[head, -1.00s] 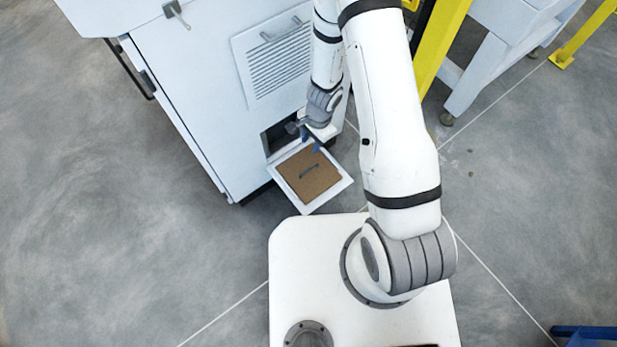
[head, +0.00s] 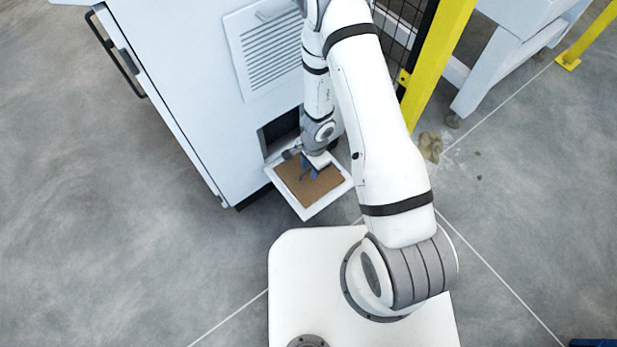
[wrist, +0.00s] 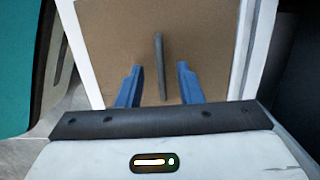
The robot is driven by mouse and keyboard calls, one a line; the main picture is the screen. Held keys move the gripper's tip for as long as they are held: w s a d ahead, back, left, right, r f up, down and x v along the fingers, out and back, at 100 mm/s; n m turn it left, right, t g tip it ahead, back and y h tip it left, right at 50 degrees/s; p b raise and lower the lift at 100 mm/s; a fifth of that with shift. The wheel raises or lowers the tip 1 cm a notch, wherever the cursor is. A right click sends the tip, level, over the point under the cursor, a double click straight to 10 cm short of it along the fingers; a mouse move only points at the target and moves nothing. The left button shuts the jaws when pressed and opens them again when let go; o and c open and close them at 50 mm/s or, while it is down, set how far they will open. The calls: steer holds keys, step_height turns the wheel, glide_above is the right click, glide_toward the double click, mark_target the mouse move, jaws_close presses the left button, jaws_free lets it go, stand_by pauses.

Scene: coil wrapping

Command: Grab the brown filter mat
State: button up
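The brown filter mat (head: 318,188) lies in a white frame that juts from the low opening of the machine. It also fills the upper part of the wrist view (wrist: 115,45). A dark bar-shaped handle (wrist: 161,66) stands out along the middle of the mat. My gripper (wrist: 157,72) is open, with one blue finger on each side of the handle. Gaps show between the handle and both fingers. In the head view my gripper (head: 309,173) is over the mat and partly hides it and the handle.
The white frame (head: 308,213) borders the mat. The light machine cabinet (head: 190,90) with a louvred vent (head: 268,50) stands behind it, with a dark opening (head: 280,132) above the frame. A yellow post (head: 436,70) stands to the right. Grey floor is clear at left.

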steer(key=shift+f, duration=0.2)
jaws_close()
stand_by(0.4)
